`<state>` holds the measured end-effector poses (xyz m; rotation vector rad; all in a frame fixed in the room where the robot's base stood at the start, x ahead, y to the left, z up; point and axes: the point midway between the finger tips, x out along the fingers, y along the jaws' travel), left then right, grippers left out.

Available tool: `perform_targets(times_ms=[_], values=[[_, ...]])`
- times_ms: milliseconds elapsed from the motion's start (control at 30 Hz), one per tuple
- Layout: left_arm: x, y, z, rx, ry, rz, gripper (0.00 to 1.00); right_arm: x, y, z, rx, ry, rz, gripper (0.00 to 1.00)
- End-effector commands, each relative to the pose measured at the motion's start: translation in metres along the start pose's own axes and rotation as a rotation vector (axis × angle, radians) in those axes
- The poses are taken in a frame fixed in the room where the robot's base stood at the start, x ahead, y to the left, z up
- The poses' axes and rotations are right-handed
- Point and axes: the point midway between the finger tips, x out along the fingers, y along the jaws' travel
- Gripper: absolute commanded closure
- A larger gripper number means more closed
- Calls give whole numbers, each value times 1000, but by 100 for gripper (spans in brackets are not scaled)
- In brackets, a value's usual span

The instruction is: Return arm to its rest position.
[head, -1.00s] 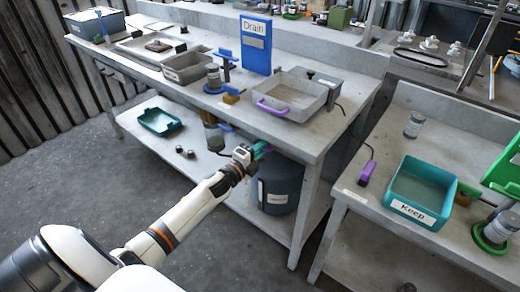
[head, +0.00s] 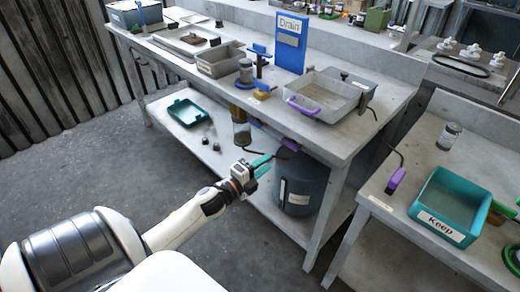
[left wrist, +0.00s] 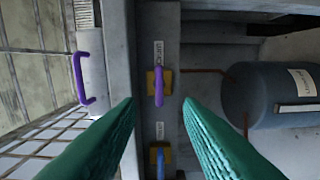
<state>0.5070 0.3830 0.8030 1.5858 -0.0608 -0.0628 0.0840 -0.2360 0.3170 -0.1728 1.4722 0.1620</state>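My left arm reaches in from the lower left of the head view. Its gripper (head: 262,161), with teal fingers, is in front of the bench's lower shelf, left of the dark tank (head: 303,188). In the left wrist view the two teal fingers (left wrist: 160,105) stand wide apart with nothing between them. Beyond them are a purple valve handle (left wrist: 158,88) on a yellow block and a blue valve handle (left wrist: 160,162). The tank (left wrist: 262,95) shows at the right there. My right gripper is not in view.
The long bench (head: 335,140) holds a grey tub (head: 335,97) with a purple handle, and a blue Drain sign (head: 291,45). A teal tray (head: 188,112) lies on its lower shelf. A teal Keep bin (head: 448,205) stands on the right bench. The floor at left is clear.

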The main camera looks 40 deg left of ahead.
Motion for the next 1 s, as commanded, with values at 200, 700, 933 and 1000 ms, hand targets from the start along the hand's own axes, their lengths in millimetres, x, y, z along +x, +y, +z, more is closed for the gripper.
perform_targets(times_ms=[200, 700, 933, 1000], values=[[-13, 0, 0, 0, -1, 0, 66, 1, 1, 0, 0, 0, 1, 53], [-13, 0, 0, 0, 0, 1, 66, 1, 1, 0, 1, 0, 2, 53], [-22, -54, -6, -141, 63, -113, 66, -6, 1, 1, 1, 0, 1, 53], [-34, -97, -6, -250, 118, -203, 66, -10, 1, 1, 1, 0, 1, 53]])
